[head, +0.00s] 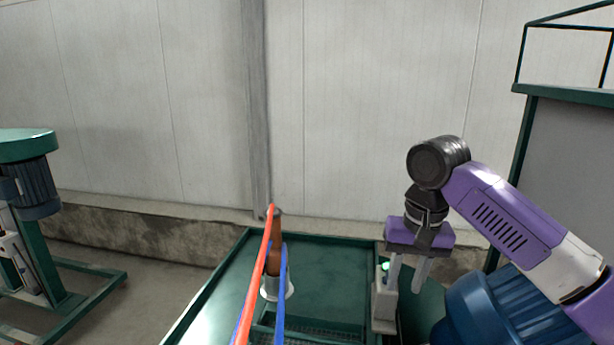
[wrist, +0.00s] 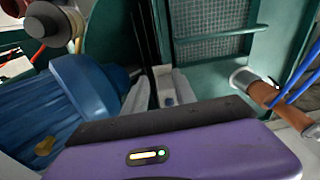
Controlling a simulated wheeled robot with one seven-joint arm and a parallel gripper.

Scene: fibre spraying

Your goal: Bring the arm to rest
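My purple arm comes in from the right in the head view, bent at a dark joint with the wrist hanging down. My gripper (head: 407,282) points down above the right edge of the green machine (head: 323,250). Its two light grey fingers are apart, with nothing seen held between them. In the wrist view the fingers (wrist: 158,98) also show apart, beyond the purple housing. A small grey box (head: 384,312) with a green light stands just behind and left of the fingers; I cannot tell whether they touch it.
A brown nozzle (head: 276,238) with red and blue hoses rises from a pale collar on the machine. A blue ribbed motor (head: 487,308) sits close right of my gripper. Another green machine (head: 30,150) stands at left, a tall grey cabinet (head: 565,170) at right. The wall is behind.

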